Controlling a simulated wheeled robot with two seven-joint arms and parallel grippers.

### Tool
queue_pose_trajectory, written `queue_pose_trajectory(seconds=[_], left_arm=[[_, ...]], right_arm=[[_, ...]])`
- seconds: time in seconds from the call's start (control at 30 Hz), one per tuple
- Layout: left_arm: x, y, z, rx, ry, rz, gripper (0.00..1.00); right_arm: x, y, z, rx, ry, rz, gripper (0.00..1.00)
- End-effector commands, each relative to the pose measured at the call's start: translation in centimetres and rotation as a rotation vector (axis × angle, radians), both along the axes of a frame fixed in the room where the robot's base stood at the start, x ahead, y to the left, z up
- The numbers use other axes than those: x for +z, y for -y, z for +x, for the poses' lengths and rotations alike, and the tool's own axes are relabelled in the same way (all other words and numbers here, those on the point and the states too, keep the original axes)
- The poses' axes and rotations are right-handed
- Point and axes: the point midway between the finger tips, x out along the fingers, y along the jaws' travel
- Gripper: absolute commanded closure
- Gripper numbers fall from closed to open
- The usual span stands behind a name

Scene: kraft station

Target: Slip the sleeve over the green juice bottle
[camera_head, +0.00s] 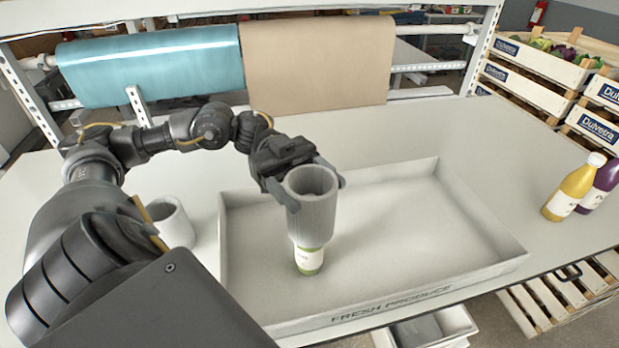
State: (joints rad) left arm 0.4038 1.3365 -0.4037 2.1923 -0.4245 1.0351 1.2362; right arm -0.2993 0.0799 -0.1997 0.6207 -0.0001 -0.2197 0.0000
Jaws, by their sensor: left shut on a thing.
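A grey ribbed sleeve (315,216) is held upright in my left gripper (314,196), whose fingers are shut on its sides near the top. The green juice bottle (309,260) stands upright in the shallow grey tray (470,262). The sleeve covers the bottle's upper part from view; the bottle's white label and green base show below it. The sleeve's lower edge is at the bottle's label, and it looks to be around the bottle's top, though I cannot see inside for certain. My right gripper is not in view.
A pale round cup-like container (172,224) stands left of the tray. A yellow bottle (573,188) and a purple bottle (603,184) stand at the table's right. The tray's right half is empty. Paper rolls (318,62) hang behind the table.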

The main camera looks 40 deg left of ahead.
Motion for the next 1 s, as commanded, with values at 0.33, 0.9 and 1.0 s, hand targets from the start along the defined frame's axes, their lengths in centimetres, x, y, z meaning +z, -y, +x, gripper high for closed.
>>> queue_pose_trajectory(seconds=[0.33, 0.9, 1.0], left_arm=[[-2.9, 0.0, 0.0, 0.000, -0.001, 0.000, 0.37], [-7.2, 0.0, 0.0, 0.000, -0.001, 0.000, 0.37], [-7.9, 0.0, 0.0, 0.000, -0.001, 0.000, 0.37]], right_arm=[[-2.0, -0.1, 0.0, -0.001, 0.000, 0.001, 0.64], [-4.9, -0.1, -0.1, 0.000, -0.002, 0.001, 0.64], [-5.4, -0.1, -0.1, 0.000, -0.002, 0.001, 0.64]])
